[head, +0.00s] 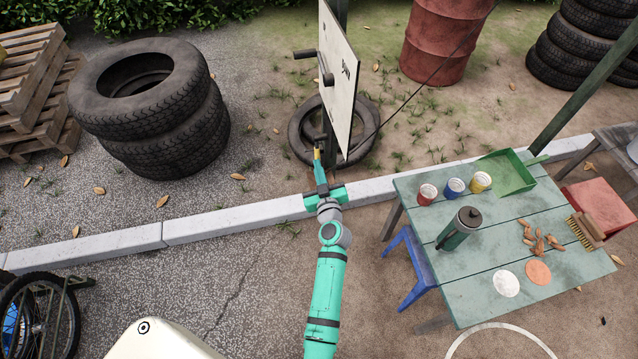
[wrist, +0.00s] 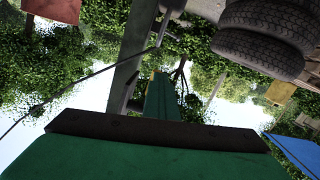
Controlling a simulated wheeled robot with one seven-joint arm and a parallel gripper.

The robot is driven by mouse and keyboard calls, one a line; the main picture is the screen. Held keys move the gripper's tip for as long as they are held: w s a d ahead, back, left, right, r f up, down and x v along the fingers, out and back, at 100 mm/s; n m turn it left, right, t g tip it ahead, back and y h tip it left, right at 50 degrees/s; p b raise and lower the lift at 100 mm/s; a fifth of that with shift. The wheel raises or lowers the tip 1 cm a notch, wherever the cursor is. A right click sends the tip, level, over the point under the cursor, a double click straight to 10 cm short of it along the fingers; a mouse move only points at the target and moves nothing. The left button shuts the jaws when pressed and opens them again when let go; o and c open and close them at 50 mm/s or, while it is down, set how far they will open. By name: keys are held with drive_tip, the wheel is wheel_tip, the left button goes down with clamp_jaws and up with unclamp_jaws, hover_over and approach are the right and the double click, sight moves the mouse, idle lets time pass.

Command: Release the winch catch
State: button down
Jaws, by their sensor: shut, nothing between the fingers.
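The winch post (head: 328,128) stands upright behind a white panel (head: 338,75), with a dark crank handle (head: 306,54) sticking out to the left. In the wrist view the post (wrist: 127,75) rises left of centre. A small yellow-tipped piece, apparently the catch (head: 317,153), shows low on the post; yellow also shows beside my fingers in the wrist view (wrist: 153,75). My gripper (head: 320,168) is shut and empty, its fingertips right at this yellow piece. I cannot tell whether they touch it. The panel and fingers hide much of the winch.
A cable (head: 420,88) runs from the post up to the right. A tyre (head: 300,130) lies around the post's foot, and stacked tyres (head: 150,105) stand left. A kerb (head: 235,220) crosses below. A green table (head: 470,270) with cans and a flask stands right.

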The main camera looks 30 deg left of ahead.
drive_tip(key=s+d+f, duration=0.4)
drive_tip(key=s+f, duration=0.2)
drive_tip(key=f, duration=0.3)
drive_tip(key=shift+s+a+r, duration=0.1)
idle(0.3)
idle(0.4)
